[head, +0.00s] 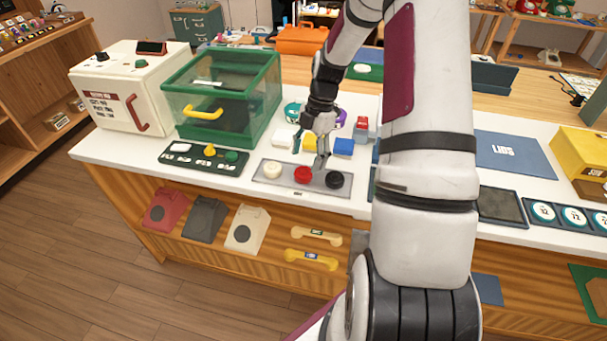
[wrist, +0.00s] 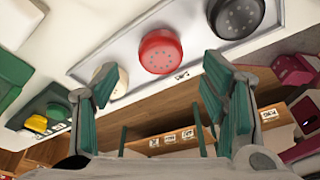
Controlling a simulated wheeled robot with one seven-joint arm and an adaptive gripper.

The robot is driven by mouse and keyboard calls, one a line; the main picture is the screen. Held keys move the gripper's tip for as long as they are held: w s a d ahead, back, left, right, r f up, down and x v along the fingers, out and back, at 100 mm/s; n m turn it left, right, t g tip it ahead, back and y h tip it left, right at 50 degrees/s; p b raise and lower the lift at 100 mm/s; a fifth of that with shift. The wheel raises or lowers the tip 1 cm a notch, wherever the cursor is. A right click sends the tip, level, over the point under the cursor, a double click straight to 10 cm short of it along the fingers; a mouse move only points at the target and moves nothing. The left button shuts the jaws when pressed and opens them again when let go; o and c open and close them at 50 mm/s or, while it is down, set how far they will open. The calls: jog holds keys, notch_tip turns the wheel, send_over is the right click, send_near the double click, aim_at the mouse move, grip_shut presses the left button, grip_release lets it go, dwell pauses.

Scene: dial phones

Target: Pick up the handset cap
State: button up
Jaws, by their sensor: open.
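Three round handset caps sit in a row on a grey tray (head: 318,190): a cream one (head: 269,170), a red one (head: 303,174) and a black one (head: 334,180). My gripper (head: 320,160) is open and empty, pointing down over the tray near the red and black caps. In the wrist view the red cap (wrist: 160,51) lies ahead, between the lines of the two green-padded fingers (wrist: 158,75). The black cap (wrist: 236,16) is at the top right. The cream cap (wrist: 120,83) is partly hidden behind the left finger.
A dark panel (head: 178,158) with yellow and green knobs lies left of the tray. Behind stand a green clear-sided box (head: 221,92) and a cream machine (head: 122,88). Small coloured blocks, including a blue one (head: 344,147), lie close behind the tray. Phones and handsets fill the shelf below.

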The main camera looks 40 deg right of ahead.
aim_at(303, 171)
jog(key=x, duration=0.4)
jog(key=shift+a+f, duration=0.1)
jog(key=shift+f, duration=0.05)
jog(key=c, duration=1.1)
